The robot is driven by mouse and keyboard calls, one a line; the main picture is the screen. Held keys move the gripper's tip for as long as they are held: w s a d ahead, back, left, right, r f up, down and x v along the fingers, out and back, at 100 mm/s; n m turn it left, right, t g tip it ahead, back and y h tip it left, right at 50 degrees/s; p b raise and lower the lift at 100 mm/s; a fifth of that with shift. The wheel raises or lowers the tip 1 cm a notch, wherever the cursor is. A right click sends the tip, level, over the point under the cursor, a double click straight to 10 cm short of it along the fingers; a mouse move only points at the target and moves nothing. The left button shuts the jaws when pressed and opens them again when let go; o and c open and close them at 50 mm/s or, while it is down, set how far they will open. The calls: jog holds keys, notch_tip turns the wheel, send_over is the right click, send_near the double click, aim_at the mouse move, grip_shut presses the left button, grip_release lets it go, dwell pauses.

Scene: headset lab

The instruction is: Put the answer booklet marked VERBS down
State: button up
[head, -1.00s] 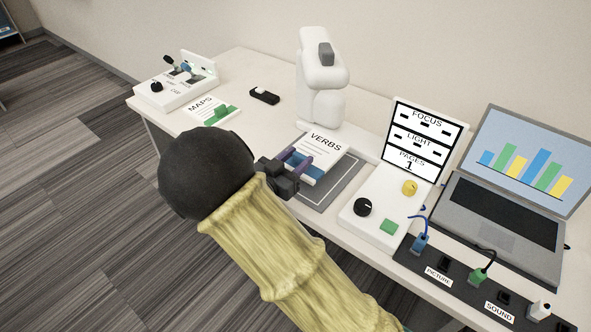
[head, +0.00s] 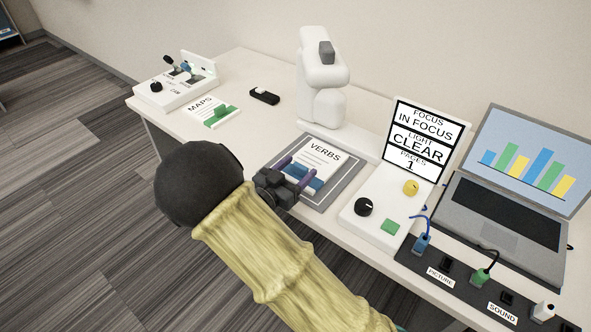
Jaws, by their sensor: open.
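The answer booklet marked VERBS (head: 318,158) lies face up on the grey mat (head: 345,182) in front of the white document camera (head: 322,85). It is white with a blue block at its near end. My gripper (head: 294,174) is open at the near end of the booklet, its purple fingers on either side of the blue block. Whether a finger touches it I cannot tell. The display panel (head: 424,140) reads FOCUS IN FOCUS, LIGHT CLEAR, PAGES 1.
The MAPS booklet (head: 203,106) lies at the left of the white table, with a small black holder (head: 264,97) beside it. A control box with knobs (head: 380,208), a laptop (head: 510,200) and a black socket strip (head: 462,277) fill the right side.

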jog(key=shift+r, duration=0.1)
jog(key=shift+s+a, duration=0.1)
jog(key=p+v, duration=0.1)
jog(key=v, duration=1)
jog(key=shift+s+a, duration=0.25)
jog(key=shift+s, duration=0.05)
dwell(2.0)
